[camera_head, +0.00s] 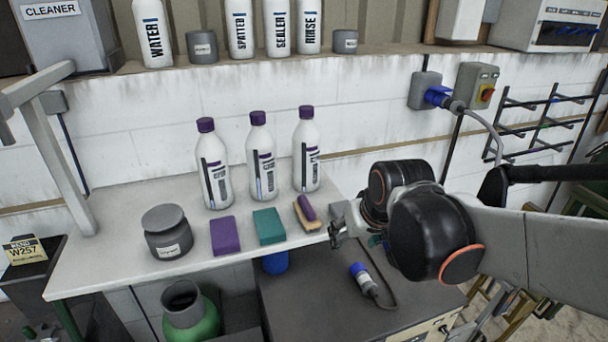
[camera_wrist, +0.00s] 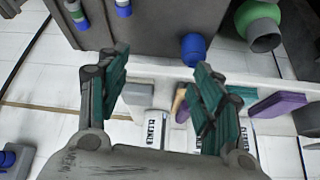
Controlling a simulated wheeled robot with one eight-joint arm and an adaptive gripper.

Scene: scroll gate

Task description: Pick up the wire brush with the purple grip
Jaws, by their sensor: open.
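The wire brush with the purple grip (camera_head: 307,211) lies on the pale shelf, at the right of a row of blocks. It has a wooden body with a purple handle on top. In the wrist view a brown strip of the brush (camera_wrist: 180,102) shows beside my right-hand finger, which hides most of it. My gripper (camera_head: 340,230) is at the shelf's right end, just right of the brush and apart from it. In the wrist view my gripper (camera_wrist: 162,65) has its two teal-padded fingers spread wide, with nothing held between them.
Left of the brush are a teal block (camera_head: 269,226), a purple block (camera_head: 225,236) and a grey jar (camera_head: 167,232). Three purple-capped bottles (camera_head: 260,160) stand behind. A grey block (camera_wrist: 150,93) lies beside the brush. A dark cabinet (camera_head: 310,300) with a blue plug stands below.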

